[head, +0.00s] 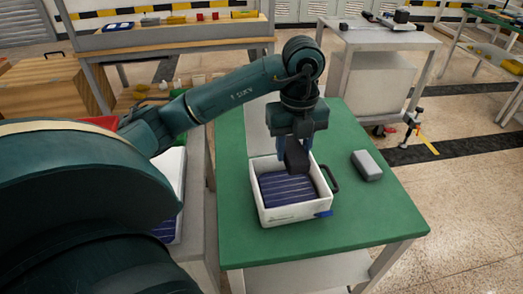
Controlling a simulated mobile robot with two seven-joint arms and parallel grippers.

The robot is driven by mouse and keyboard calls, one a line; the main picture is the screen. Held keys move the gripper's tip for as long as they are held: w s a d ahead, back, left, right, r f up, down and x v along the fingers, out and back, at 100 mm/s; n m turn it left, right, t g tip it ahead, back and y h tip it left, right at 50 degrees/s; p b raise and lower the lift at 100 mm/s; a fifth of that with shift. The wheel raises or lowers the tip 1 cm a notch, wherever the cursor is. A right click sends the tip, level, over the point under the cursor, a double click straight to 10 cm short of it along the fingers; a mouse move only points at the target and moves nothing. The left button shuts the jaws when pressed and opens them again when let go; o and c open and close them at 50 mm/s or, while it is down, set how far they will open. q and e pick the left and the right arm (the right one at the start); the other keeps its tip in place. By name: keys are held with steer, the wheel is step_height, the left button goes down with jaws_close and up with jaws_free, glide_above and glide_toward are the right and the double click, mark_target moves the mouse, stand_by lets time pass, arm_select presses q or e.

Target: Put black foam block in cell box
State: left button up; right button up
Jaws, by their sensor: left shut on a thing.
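The white cell box (263,205) stands on the green-topped table, with dark blue striped cells (287,188) inside it. My left gripper (293,145) points down over the back part of the box. It is shut on the black foam block (297,160), which hangs tilted at the box's back right, in front of its rear wall. Whether the block touches the cells or the box wall cannot be told. The gripper hides part of the block and the box's back edge. My right gripper is not in view.
A grey block (367,165) lies on the green table (370,215) right of the box. A black handle (331,180) and a blue piece (323,213) sit at the box's right side. The table's front right is clear. A shelved bench (170,40) stands behind.

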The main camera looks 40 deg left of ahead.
arm_select(q)
glide_above(287, 189)
step_height(287, 189, down, 5)
steer(key=shift+f+b, duration=0.1)
steer(key=shift+b, duration=0.2)
steer(key=shift+f, duration=2.35)
steer(key=shift+f, duration=0.1)
steer(key=shift+f, duration=0.15)
steer(key=o, duration=0.9)
steer(key=shift+o, duration=0.2)
